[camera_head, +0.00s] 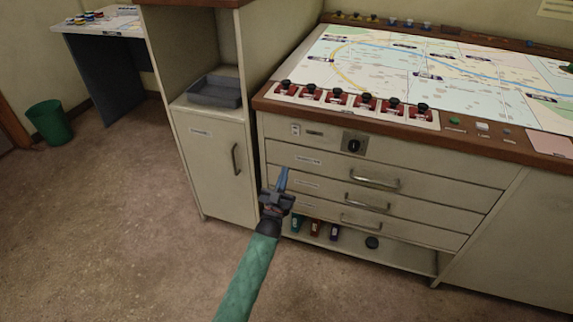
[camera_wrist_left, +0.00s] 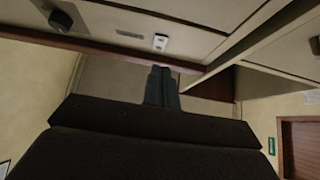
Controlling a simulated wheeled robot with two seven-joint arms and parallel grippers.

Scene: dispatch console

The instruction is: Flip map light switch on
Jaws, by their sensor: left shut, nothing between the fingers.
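A small white switch (camera_head: 295,130) sits at the left end of the console's front panel, just under the wooden edge, with a dark label to its right. It also shows in the left wrist view (camera_wrist_left: 160,42), just beyond the fingertips. It is too small to tell which way its rocker is set. My left gripper (camera_head: 284,172) is shut and empty, its fingers together and pointing up, below the switch in the head view and apart from it. The gripper's fingers also show in the left wrist view (camera_wrist_left: 161,70). My right gripper is not in view.
A black rotary knob (camera_head: 354,145) is right of the switch. Drawers with metal handles (camera_head: 374,180) lie below it. The map table (camera_head: 440,60) has a row of red-based black knobs (camera_head: 337,97) along its front edge. A cabinet with a grey tray (camera_head: 215,92) stands left.

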